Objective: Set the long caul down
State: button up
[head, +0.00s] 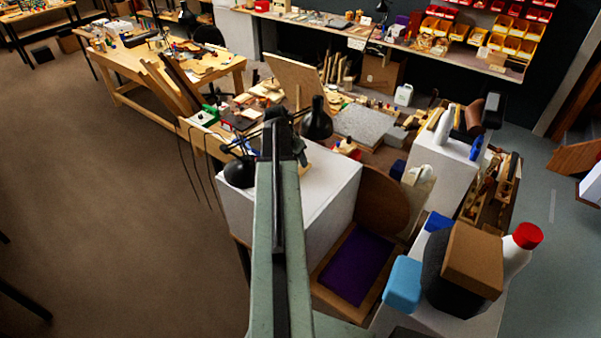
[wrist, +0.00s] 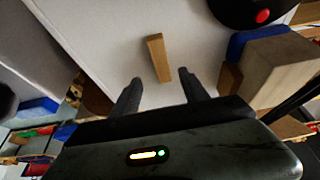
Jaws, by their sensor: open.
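A long wooden caul (wrist: 158,58) shows in the wrist view against a white surface (wrist: 115,45). Its near end reaches between the tips of my gripper (wrist: 160,78). The two dark fingers are spread, with a gap on either side of the caul, and do not appear to grip it. I cannot tell for sure whether it lies flat on the surface. In the head view my arm stretches away over a white-topped stand (head: 330,185); the caul is not discernible there.
In the wrist view a black round base with a red button (wrist: 263,16) is at upper right, near a pale block on blue (wrist: 275,65). In the head view a black lamp (head: 317,122) stands near my arm's end.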

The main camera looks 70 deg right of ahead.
aim_at(301, 169)
jog(key=shift+b+x, duration=1.1)
jog(key=shift+x, duration=0.05)
jog(key=b+x, duration=0.5)
jog(key=x, duration=0.1)
jog(key=shift+w+d+r, duration=0.1)
jog(key=shift+w+d, duration=0.05)
jog(key=shift+r, duration=0.2)
jog(key=shift+f, duration=0.15)
grip_shut()
